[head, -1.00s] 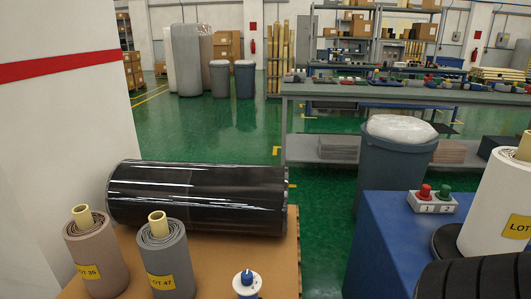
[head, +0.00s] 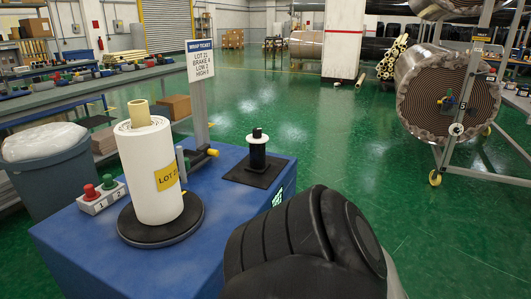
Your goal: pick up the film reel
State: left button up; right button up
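A small spool (head: 257,155), dark with a white band near its top, stands upright on a dark square plate (head: 258,171) on the blue wrapping station (head: 110,255). It looks like the film reel, though it is small in the head view. A large black rounded link of my own arm (head: 300,245) fills the lower middle, in front of the station's right side. Neither gripper's fingers show. Nothing touches the spool.
A white roll (head: 150,170) with a yellow LOT label stands on a black turntable (head: 190,222). A bracket (head: 200,158) and sign (head: 200,60) stand behind it. Red and green buttons (head: 100,195) sit left. A grey bin (head: 50,175) stands beyond.

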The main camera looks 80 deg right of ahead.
aim_at(258, 165)
jog(key=z, duration=2.55)
